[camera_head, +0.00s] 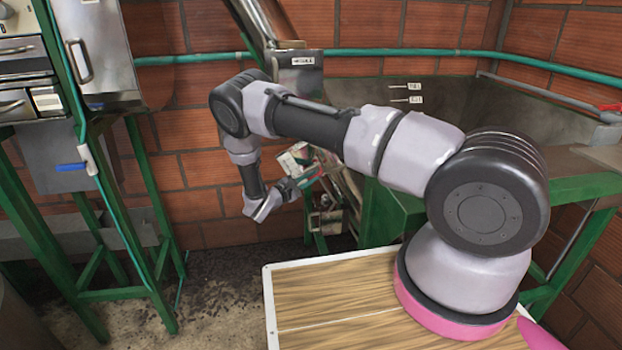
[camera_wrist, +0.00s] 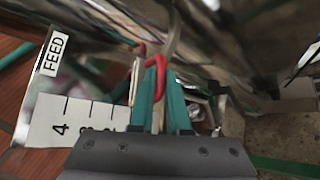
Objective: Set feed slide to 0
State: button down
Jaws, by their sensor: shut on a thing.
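My gripper (camera_wrist: 160,82) has teal fingers in the wrist view, and they are shut on a red handle (camera_wrist: 156,70). The handle is a thin bent loop between the fingertips. The digit 4 is clear; smaller marks run right toward the fingers and are partly hidden by my gripper. I cannot tell the slide's reading. In the head view my gripper (camera_head: 312,174) is small, low by the machine, beside a pale plate (camera_head: 295,159).
A green-framed hopper (camera_head: 385,215) stands behind my arm. A metal chute (camera_head: 262,22) comes down from above. At left are a green stand (camera_head: 150,215) and a blue-handled valve (camera_head: 72,168). A brick wall (camera_head: 205,195) closes the back.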

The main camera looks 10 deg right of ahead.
jog(key=shift+d+f, duration=0.3)
jog(key=shift+f, duration=0.35)
jog(key=shift+d+f, duration=0.3)
jog(key=shift+f, duration=0.3)
jog(key=c, duration=0.9)
grip_release()
jog(key=v, duration=1)
jog(key=shift+s+a, duration=0.3)
